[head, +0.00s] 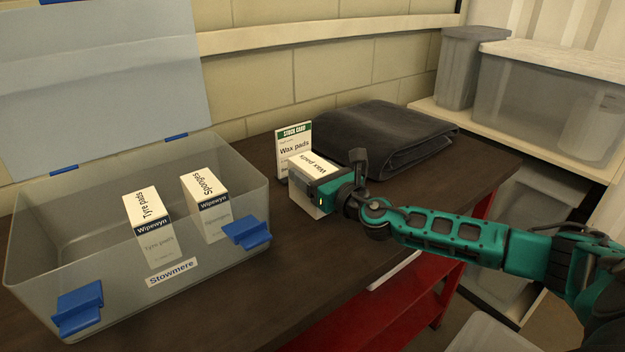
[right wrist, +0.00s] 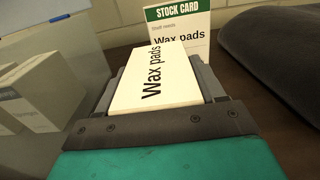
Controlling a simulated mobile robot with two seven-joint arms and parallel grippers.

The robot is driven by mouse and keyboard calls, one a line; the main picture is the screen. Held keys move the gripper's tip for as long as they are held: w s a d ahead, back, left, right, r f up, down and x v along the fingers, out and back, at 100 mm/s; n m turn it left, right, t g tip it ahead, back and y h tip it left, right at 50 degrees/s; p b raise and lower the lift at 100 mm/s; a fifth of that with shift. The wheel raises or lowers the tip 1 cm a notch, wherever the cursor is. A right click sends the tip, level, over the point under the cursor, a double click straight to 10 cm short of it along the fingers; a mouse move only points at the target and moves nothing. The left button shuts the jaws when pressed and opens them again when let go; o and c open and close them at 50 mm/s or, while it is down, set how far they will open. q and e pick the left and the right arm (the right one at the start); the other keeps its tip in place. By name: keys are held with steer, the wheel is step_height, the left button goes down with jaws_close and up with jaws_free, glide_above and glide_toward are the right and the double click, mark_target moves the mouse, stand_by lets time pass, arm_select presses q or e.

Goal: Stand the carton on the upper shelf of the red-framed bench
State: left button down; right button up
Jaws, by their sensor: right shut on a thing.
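A white carton labelled "Wax pads" (head: 308,172) stands upright at the dark upper shelf (head: 250,318) of the red-framed bench (head: 360,312), in front of a stock card (head: 294,148) that also reads "Wax pads". My right gripper (head: 326,188) is shut on this carton from the right side. In the right wrist view the carton (right wrist: 152,82) sits between the two fingers, with the stock card (right wrist: 178,30) just behind it. Whether its base touches the shelf is hard to tell. My left gripper is not in view.
A clear open box marked "Stowmere" (head: 235,165) with blue latches stands left on the bench, holding a "Tyre pads" carton (head: 150,225) and a "Sponges" carton (head: 207,205). A folded dark cloth (head: 395,138) lies behind right. Grey bins (head: 540,85) stand on a side shelf.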

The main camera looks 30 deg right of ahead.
steer(key=shift+r, duration=0.15)
step_height(320, 180, up, 7)
steer(key=p, duration=0.3)
step_height(320, 180, up, 13)
